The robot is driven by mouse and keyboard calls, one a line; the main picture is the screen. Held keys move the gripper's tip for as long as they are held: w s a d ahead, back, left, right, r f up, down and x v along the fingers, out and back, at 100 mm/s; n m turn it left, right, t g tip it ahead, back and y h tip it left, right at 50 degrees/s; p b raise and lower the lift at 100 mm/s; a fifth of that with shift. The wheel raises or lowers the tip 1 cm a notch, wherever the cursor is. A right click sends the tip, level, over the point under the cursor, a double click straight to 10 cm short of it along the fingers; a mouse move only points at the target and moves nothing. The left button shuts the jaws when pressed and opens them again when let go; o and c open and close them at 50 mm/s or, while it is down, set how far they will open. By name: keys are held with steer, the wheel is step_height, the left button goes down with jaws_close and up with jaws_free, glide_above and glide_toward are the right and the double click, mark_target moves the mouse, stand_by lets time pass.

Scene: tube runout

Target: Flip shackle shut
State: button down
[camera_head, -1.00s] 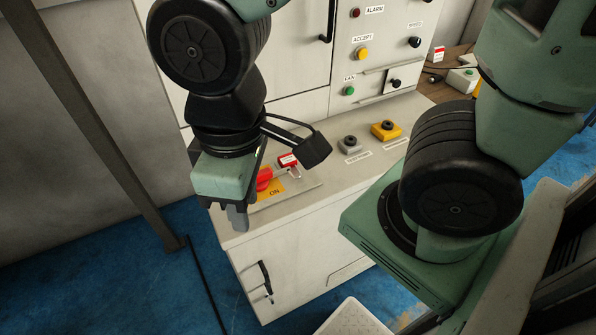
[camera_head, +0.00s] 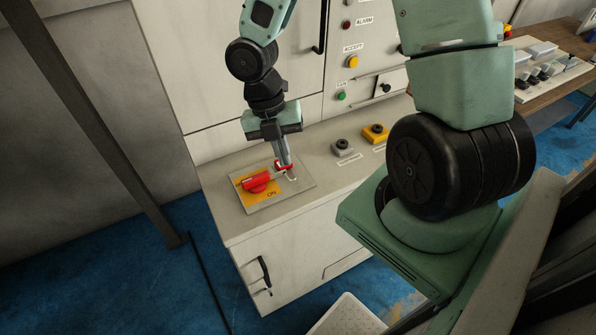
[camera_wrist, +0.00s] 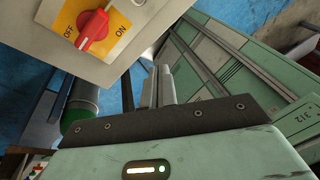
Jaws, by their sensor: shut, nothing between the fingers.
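A small red padlock body (camera_head: 286,165) is at the back right of the red rotary switch handle (camera_head: 257,182). A thin pale metal loop, seemingly the shackle (camera_head: 292,177), shows just in front of it; whether it is seated cannot be told. The handle also shows in the wrist view (camera_wrist: 93,29), on a yellow OFF/ON plate (camera_wrist: 117,41). My gripper (camera_head: 283,158) points down with its fingers together and empty, right by the padlock and partly covering it. In the wrist view my fingers (camera_wrist: 157,84) show beyond the panel edge; the padlock body is not clearly visible there.
The switch sits on a grey plate (camera_head: 247,206) on the cabinet's sloping ledge. The upright cabinet front (camera_head: 180,75) rises behind. The ledge between plate and buttons is clear.

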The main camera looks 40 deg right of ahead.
mark_target(300, 188)
steer(key=d+f+n, duration=0.1)
steer(key=n, duration=0.1)
steer(key=d+f+n+p, duration=0.1)
steer(key=d+n, duration=0.1)
steer(key=d+f+n+y, duration=0.1)
steer(key=d, duration=0.1)
steer(key=shift+n, duration=0.4)
steer(key=shift+a, duration=0.1)
steer(key=x, duration=0.9)
steer(key=shift+s+a+f, duration=0.1)
steer(key=shift+s+a, duration=0.05)
steer(key=shift+s, duration=0.05)
steer(key=w+p, duration=0.1)
steer(key=w+d+p, duration=0.1)
steer(key=shift+w+f, duration=0.1)
steer(key=shift+w, duration=0.25)
steer(key=shift+w+f, duration=0.15)
steer(key=shift+w, duration=0.4)
